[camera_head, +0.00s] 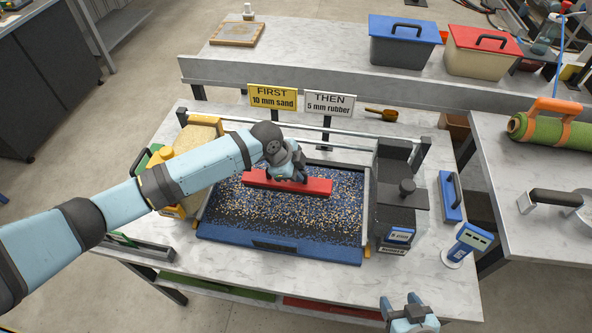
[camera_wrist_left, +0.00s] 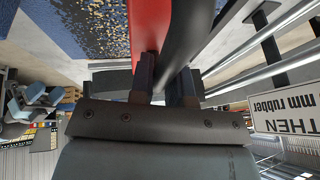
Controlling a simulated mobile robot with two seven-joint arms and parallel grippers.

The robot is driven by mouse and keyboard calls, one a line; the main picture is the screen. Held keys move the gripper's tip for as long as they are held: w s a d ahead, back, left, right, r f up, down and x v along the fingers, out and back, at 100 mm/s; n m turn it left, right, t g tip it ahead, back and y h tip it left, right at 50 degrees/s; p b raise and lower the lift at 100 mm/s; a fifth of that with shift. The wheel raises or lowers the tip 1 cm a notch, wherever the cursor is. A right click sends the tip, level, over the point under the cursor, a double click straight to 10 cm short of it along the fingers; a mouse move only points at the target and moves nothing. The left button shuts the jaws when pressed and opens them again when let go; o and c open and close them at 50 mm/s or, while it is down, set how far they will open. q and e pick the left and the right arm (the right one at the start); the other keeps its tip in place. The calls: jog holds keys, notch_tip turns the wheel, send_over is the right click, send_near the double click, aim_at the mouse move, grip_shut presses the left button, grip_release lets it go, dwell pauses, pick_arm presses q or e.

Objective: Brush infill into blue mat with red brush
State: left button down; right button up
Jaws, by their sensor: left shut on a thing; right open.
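The blue mat (camera_head: 282,246) lies flat on the work table, its surface covered with mixed tan and black infill grains; its front edge is bare blue. The red brush (camera_head: 318,187) lies across the upper middle of the mat. My left gripper (camera_head: 290,174) reaches over from the left and is shut on the brush's handle. The left wrist view shows its fingers (camera_wrist_left: 166,78) closed on the black handle (camera_wrist_left: 184,30) beside the red brush body (camera_wrist_left: 145,28). My right gripper (camera_head: 411,314) is open and empty at the bottom right, away from the mat.
A yellow hopper (camera_head: 168,192) stands left of the mat and a black hopper (camera_head: 396,190) right of it. Metal rails (camera_head: 340,143) run behind the mat. Signs reading FIRST (camera_head: 272,97) and THEN (camera_head: 330,103) stand behind. A blue device (camera_head: 470,241) sits at the table's right.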

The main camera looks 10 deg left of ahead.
pick_arm(q)
notch_tip(320, 180, down, 2)
jog(key=shift+f+b, duration=0.1)
jog(key=shift+b, duration=0.5)
pick_arm(e)
notch_tip(320, 180, down, 2)
jog(key=shift+f, duration=0.15)
jog(key=shift+d, duration=0.1)
pick_arm(q)
jog(key=shift+r, duration=0.2)
pick_arm(e)
jog(key=shift+r, duration=0.2)
pick_arm(q)
jog(key=shift+f+p, duration=0.1)
jog(key=shift+p, duration=0.25)
pick_arm(e)
jog(key=shift+w+r, duration=0.1)
jog(key=shift+r, duration=0.25)
